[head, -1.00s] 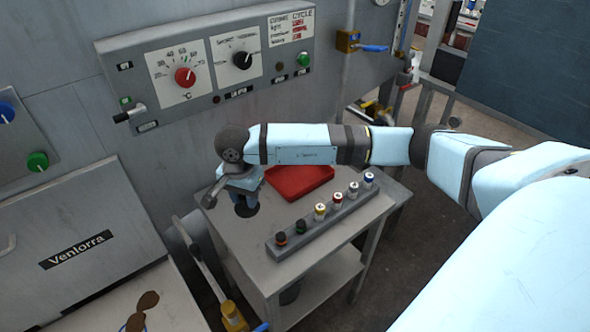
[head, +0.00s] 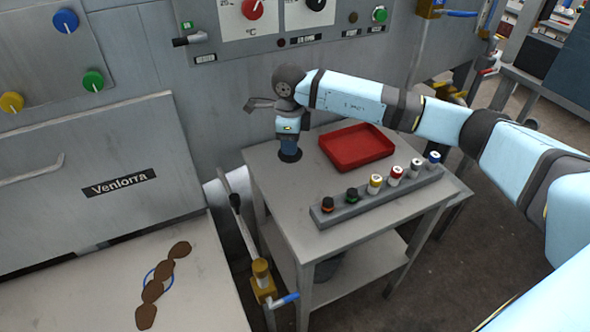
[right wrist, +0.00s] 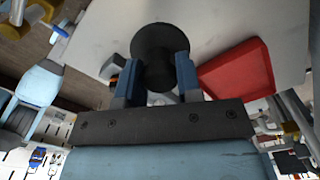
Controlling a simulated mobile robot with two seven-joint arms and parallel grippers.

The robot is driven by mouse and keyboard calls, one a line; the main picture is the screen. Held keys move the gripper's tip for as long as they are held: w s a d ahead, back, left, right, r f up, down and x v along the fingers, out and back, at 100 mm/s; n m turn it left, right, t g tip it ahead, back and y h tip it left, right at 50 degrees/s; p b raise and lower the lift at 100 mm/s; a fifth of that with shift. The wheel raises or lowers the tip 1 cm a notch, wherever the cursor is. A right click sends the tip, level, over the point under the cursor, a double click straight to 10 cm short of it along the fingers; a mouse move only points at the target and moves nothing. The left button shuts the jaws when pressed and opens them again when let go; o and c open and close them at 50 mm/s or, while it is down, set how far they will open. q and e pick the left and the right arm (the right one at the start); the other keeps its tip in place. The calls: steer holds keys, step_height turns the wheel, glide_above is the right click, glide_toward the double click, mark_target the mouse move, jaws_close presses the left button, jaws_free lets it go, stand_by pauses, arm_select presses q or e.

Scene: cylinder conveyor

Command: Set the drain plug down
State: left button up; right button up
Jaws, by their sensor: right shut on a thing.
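The drain plug (right wrist: 158,52) is a dark round disc held between the two blue fingers of my right gripper (right wrist: 157,78) in the right wrist view. In the head view the plug (head: 290,156) shows as a dark rim under my right gripper (head: 289,146), which points down. It is at the back left part of the grey table (head: 288,205), left of the red tray. It is at or just above the tabletop; I cannot tell if it touches. My left gripper is not in view.
The red tray (head: 357,148) sits to the right on the table. A grey rack (head: 370,205) with several colour-capped cylinders runs along the front. A valve with a blue handle (head: 284,300) stands left of the table. The control panel wall is behind. Bare tabletop lies between plug and rack.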

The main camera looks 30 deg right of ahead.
step_height(320, 180, down, 10)
steer(key=shift+r, duration=0.1)
stand_by(0.4)
steer(key=shift+b, duration=0.35)
steer(key=shift+f, duration=0.25)
steer(key=o, duration=0.9)
steer(key=shift+o, duration=0.2)
steer(key=shift+r, duration=0.5)
step_height(320, 180, up, 11)
steer(key=shift+r+p, duration=0.2)
steer(key=shift+p, duration=0.25)
steer(key=shift+s, duration=0.1)
